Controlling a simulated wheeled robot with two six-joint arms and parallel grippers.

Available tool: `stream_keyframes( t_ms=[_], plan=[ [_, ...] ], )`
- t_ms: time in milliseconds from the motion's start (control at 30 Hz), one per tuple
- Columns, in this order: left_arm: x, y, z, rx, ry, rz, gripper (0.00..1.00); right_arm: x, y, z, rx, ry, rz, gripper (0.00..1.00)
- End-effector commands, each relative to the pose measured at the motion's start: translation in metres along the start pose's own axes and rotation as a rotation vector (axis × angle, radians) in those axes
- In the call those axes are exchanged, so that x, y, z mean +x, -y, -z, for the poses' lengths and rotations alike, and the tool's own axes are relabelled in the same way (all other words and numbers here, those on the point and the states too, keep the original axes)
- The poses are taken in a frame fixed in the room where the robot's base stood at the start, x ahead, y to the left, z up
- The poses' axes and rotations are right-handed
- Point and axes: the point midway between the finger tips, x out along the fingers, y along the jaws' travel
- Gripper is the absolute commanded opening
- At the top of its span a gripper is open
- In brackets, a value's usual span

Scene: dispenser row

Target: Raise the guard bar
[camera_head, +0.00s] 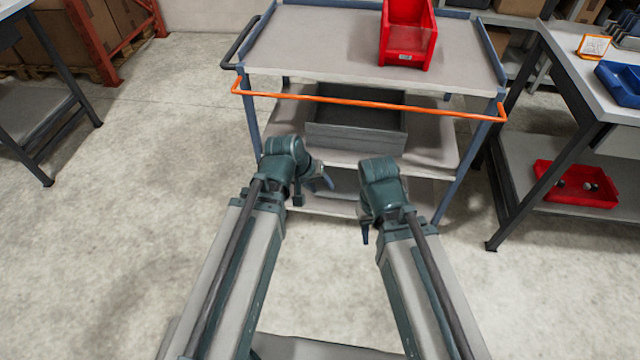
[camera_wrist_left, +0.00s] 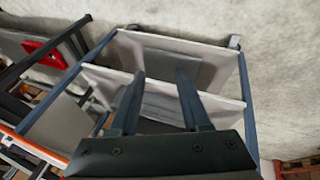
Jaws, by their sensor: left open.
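The orange guard bar (camera_head: 370,102) runs across the front of the blue-framed cart, just below the level of its top shelf, with its ends at the front posts. It also shows at the lower left of the left wrist view (camera_wrist_left: 34,146). My left gripper (camera_head: 322,182) is in front of the cart, below and apart from the bar. Its two fingers (camera_wrist_left: 162,95) are spread with nothing between them. My right gripper (camera_head: 365,234) hangs low in front of the cart, also apart from the bar; its fingers are mostly hidden behind its wrist.
The cart's top shelf (camera_head: 310,45) holds a red bin (camera_head: 408,35). A grey box (camera_head: 355,128) sits on the shelf below. A workbench (camera_head: 575,65) stands close on the right, with a red tray (camera_head: 575,185) on its lower shelf.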

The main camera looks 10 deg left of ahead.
Motion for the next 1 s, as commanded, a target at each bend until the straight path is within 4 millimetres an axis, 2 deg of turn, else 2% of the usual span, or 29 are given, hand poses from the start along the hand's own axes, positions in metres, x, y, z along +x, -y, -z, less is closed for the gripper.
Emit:
stream_keyframes(
  t_ms=[367,467,600,833,900,1000],
  plan=[
    [0.001,-0.002,-0.004,0.016,0.013,0.008,0.47,0.000,0.000,0.000,-0.001,0.000,0.000,0.40],
    [0.004,-0.009,-0.026,0.096,0.080,0.054,0.47,0.000,0.000,0.000,-0.001,0.000,0.000,0.40],
    [0.004,-0.015,-0.068,0.267,0.221,0.166,0.47,0.000,0.000,0.000,-0.001,0.000,0.000,0.40],
    [-0.012,-0.014,-0.122,0.504,0.423,0.361,0.47,0.000,0.000,0.000,-0.001,0.000,0.000,0.40],
    [-0.033,-0.019,-0.114,0.501,0.425,0.365,0.47,-0.022,-0.002,-0.001,-0.001,0.000,0.000,0.40],
    [-0.050,-0.025,-0.108,0.498,0.424,0.363,0.47,-0.041,-0.004,-0.002,-0.001,0.000,0.000,0.40]
  ],
)
